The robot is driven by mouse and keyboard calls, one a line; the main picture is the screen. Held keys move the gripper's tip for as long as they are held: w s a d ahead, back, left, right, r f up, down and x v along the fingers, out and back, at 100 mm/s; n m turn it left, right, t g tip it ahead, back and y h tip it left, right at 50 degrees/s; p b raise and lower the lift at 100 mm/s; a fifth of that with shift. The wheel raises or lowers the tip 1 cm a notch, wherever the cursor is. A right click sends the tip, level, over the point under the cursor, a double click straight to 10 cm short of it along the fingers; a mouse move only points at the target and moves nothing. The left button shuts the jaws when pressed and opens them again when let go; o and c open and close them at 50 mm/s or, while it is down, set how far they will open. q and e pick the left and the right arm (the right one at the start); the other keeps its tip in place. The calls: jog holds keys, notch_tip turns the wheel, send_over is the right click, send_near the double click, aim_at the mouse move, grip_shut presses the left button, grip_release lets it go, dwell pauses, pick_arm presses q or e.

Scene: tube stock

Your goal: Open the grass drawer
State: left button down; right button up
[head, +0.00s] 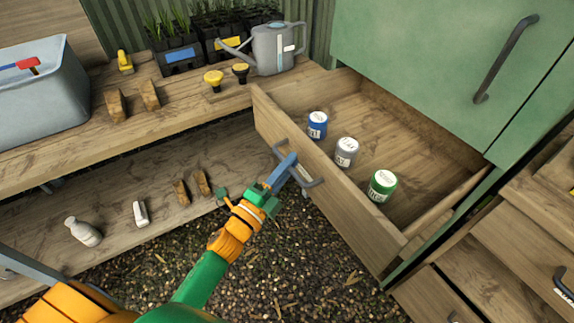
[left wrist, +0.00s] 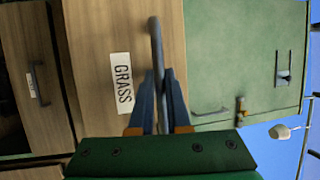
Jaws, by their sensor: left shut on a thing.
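The grass drawer (head: 340,222) is pulled well out of the green cabinet and its inside shows in the head view. Its front also shows in the left wrist view with a white label (left wrist: 121,83) reading GRASS. My left gripper (head: 290,168) is shut on the drawer's grey handle (head: 312,184). In the left wrist view the handle (left wrist: 155,40) runs between the blue fingers. My right gripper is not in view.
A wooden bench (head: 165,115) on the left holds a grey watering can (head: 273,50), seedling trays and a grey bin (head: 40,95). Its lower shelf (head: 110,195) holds a white bottle (head: 82,232) and small items. Open gravel (head: 300,265) lies below the drawer.

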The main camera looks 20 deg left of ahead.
pick_arm(q)
jog(key=c, duration=0.9)
grip_release()
jog(key=b+v, duration=0.1)
jog(key=v, duration=0.6)
jog(key=shift+s, duration=0.1)
